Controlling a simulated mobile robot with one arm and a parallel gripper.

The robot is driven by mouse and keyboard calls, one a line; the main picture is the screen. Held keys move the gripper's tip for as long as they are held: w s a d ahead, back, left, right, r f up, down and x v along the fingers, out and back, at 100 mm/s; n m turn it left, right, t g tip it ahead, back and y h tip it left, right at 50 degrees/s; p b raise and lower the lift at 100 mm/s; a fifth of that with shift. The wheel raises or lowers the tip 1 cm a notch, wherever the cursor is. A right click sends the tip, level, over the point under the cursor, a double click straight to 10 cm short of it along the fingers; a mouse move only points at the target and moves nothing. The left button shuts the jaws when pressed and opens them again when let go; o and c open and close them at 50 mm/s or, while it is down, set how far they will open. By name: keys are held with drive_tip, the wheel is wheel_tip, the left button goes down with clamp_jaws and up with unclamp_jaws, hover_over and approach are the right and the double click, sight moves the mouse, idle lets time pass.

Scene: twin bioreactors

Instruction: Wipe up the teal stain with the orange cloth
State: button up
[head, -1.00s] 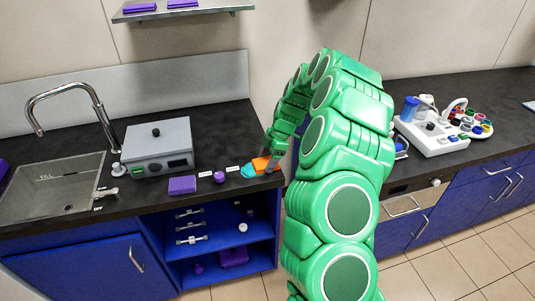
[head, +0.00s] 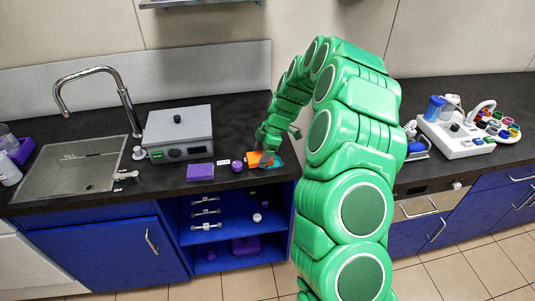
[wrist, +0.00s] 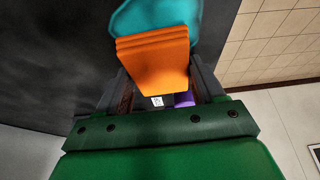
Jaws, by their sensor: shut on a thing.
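The orange cloth (head: 254,159) is a folded pad near the right end of the dark counter beside the sink. In the wrist view the cloth (wrist: 155,60) sits between my two fingers. My gripper (head: 264,153) is shut on it, low at the counter top. The teal stain (head: 275,162) shows just right of the cloth in the head view. In the wrist view the stain (wrist: 165,14) reaches out past the cloth's far edge. Part of the stain may be hidden under the cloth. I cannot tell if the cloth presses on the counter.
A purple block (head: 200,172), a small purple item (head: 237,166) and a white label (head: 222,163) lie left of the cloth. A grey box device (head: 178,135) and the sink (head: 70,168) are further left. The counter's front edge is close. Open blue shelves (head: 228,250) are below.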

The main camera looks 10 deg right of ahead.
sight(282, 158)
drive_tip(key=shift+a+f, duration=0.1)
drive_tip(key=shift+a, duration=0.55)
drive_tip(key=shift+d+f, duration=0.15)
drive_tip(key=shift+d, duration=5)
wheel_tip(282, 158, up, 8)
